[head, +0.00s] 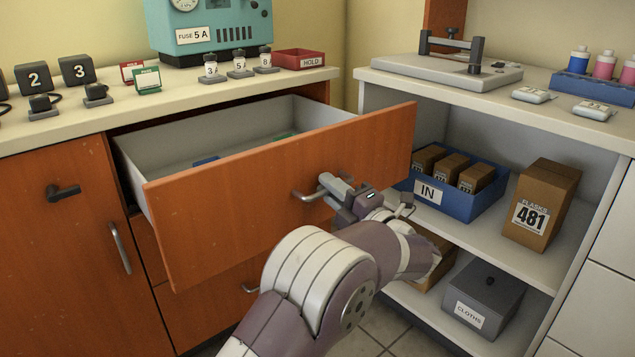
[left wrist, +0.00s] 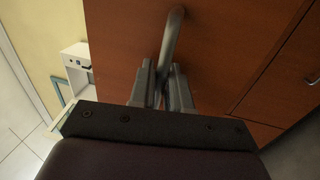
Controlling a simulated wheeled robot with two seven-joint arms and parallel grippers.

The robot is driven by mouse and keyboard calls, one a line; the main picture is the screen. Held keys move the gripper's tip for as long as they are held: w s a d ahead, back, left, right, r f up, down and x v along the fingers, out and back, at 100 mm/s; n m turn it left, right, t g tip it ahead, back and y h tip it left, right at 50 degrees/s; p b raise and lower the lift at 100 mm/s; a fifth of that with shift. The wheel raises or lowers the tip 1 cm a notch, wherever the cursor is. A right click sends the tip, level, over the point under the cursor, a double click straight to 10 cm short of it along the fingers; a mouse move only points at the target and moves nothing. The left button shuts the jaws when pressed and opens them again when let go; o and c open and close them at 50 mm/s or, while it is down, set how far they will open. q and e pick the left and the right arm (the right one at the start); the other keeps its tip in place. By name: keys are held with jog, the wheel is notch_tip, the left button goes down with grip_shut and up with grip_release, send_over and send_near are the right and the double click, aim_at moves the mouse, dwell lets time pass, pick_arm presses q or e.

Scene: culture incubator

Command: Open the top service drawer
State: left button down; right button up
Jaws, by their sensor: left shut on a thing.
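The top service drawer (head: 250,205) has an orange wood front and is pulled well out from the counter. Its grey inside shows, with a blue item (head: 206,161) and a green item (head: 283,136) lying in it. In the left wrist view the fingers (left wrist: 163,88) are closed around the handle bar (left wrist: 172,35). My right gripper is not in view.
A lower drawer (head: 210,305) below is closed. An open shelf unit to the right holds a blue IN bin (head: 440,200), a box marked 481 (head: 541,205) and a grey CLOTHS box (head: 484,298). The counter (head: 200,105) above carries labelled blocks, a teal device (head: 208,28) and a red HOLD tray (head: 299,59).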

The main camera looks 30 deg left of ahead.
pick_arm(q)
jog(key=shift+r+v, duration=0.2)
jog(key=shift+v, duration=0.75)
jog(key=shift+r+v, duration=0.15)
jog(key=shift+v, duration=0.75)
jog(key=c, duration=1.3)
grip_release()
jog(key=shift+c, duration=0.2)
jog(key=p+v, duration=0.4)
jog(key=v, duration=0.8)
jog(key=shift+d, duration=0.4)
